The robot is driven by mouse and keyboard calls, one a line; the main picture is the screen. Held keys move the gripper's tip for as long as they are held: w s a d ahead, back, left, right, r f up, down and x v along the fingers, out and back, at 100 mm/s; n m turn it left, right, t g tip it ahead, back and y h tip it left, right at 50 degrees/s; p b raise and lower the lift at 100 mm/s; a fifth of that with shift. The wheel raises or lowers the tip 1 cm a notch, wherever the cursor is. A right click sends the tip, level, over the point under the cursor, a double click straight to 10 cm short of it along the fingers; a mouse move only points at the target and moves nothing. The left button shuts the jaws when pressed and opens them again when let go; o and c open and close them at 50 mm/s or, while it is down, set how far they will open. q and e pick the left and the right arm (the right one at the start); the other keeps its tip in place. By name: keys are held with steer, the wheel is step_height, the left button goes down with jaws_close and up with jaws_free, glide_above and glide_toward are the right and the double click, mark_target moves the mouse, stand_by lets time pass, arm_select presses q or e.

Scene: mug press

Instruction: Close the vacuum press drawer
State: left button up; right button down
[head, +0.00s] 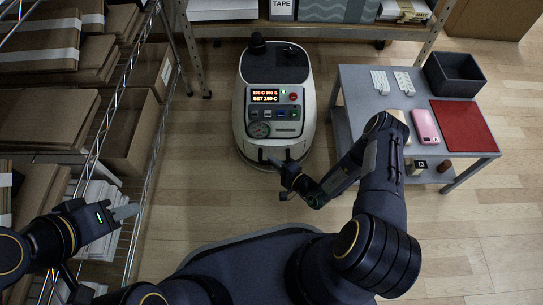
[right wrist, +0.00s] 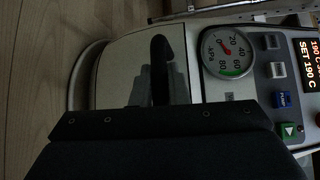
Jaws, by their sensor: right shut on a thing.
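The vacuum press (head: 273,95) is a rounded white machine with a dark top, standing on the floor in the middle of the head view. My right gripper (head: 277,163) is at its lower front edge and is shut on the dark drawer handle (right wrist: 160,58). The right wrist view shows this handle upright against the pale drawer front (right wrist: 125,75). My gripper's dark body hides the lower part of that view. I cannot tell how far the drawer stands out. My left gripper (head: 126,212) is far to the left, away from the press; its finger gap is not clear.
The press has a lit display (head: 265,96) and a gauge (right wrist: 228,50). A wire shelf (head: 150,120) with cardboard boxes stands left. Floor between is clear.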

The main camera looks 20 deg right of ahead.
steer(key=shift+w+d, duration=0.15)
steer(key=shift+w, duration=0.1)
steer(key=c, duration=1.4)
jaws_free()
steer(key=shift+s+d+r, duration=0.15)
steer(key=shift+s+d, duration=0.05)
steer(key=shift+s, duration=0.25)
steer(key=f+p+v, duration=0.1)
steer(key=p+v, duration=0.2)
steer(key=v, duration=0.3)
steer(key=shift+s+d+r, duration=0.15)
steer(key=shift+s+r, duration=0.25)
steer(key=shift+r, duration=0.1)
